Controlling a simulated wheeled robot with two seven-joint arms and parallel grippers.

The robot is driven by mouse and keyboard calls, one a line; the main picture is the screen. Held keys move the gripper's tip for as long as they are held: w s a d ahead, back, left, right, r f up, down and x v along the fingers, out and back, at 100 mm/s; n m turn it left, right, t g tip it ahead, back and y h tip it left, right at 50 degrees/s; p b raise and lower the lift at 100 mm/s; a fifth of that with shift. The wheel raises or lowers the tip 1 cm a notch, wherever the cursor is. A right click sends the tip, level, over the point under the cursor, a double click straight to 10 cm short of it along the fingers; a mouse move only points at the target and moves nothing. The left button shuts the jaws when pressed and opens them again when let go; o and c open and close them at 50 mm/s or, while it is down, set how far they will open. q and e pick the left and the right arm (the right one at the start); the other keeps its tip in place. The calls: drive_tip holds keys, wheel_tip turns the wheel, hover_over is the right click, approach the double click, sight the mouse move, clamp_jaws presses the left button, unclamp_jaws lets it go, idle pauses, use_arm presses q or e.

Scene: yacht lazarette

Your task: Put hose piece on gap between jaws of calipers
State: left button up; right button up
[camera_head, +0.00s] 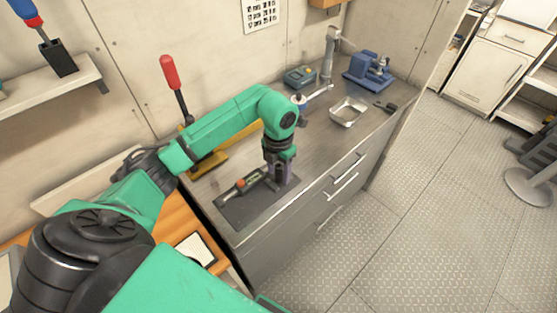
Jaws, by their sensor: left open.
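My left gripper (281,180) points down over the right part of a dark mat (245,213) on the metal worktop. It is open, and its fingers are close to the right end of a dark elongated tool (241,186) with small green and red parts. This tool may be the calipers; its jaws are hidden or too small to make out. I cannot pick out the hose piece; it may be hidden behind the gripper. I cannot tell whether the fingers touch anything. My right gripper is not in view.
A metal tray (348,111), a blue vise (368,72) and a teal boxy device (300,77) stand farther back on the worktop. A red-handled tool (170,73) stands upright near the wall. The worktop right of the mat is largely clear.

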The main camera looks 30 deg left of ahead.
sight(279, 165)
use_arm(q)
wheel_tip(279, 165, up, 5)
drive_tip(key=shift+r+b, duration=0.2)
drive_tip(key=shift+b, duration=0.8)
wheel_tip(279, 165, up, 6)
drive_tip(key=shift+f, duration=0.25)
drive_tip(key=shift+s+r, duration=0.1)
drive_tip(key=shift+r, duration=0.15)
